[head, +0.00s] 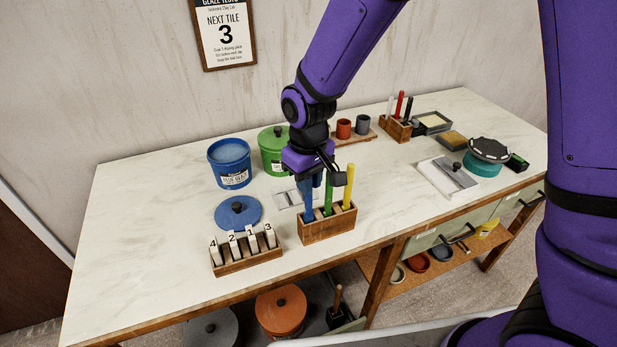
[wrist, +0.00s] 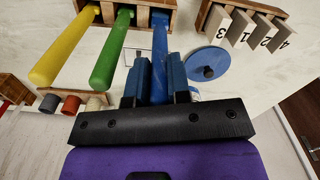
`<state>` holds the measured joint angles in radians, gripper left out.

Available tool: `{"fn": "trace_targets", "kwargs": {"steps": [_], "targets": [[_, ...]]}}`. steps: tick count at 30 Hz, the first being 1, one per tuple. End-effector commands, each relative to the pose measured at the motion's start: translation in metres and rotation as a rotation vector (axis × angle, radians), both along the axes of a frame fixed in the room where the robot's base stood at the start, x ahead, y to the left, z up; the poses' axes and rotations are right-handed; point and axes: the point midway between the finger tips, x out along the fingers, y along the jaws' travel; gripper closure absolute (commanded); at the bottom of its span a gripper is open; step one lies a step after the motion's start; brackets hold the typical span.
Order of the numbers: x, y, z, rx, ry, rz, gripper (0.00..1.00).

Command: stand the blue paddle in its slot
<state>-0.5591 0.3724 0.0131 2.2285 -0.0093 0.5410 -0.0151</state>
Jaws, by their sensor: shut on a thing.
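My gripper (head: 316,179) is shut on the upper part of the blue paddle (head: 308,203); the wrist view shows the blue paddle (wrist: 160,45) between my two fingers (wrist: 156,82). The paddle points down, close to upright, and its lower end appears to be inside the left slot of the wooden rack (head: 328,230). How deep it sits cannot be told. The green paddle (head: 328,196) stands in the middle slot and the yellow paddle (head: 348,186) in the right one.
A wooden holder of numbered tiles (head: 246,262) stands left of the rack. Behind are a blue lid (head: 238,212), a blue tub (head: 229,164) and a green tub (head: 272,152). The counter (head: 150,250) is clear at far left.

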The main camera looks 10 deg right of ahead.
Motion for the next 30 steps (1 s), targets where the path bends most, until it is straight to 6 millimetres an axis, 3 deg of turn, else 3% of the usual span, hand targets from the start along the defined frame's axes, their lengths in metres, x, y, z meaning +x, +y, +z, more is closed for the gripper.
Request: {"fn": "trace_targets", "kwargs": {"steps": [30], "targets": [[0.0,0.0,-0.021,0.0,0.0,0.0,1.0]]}}
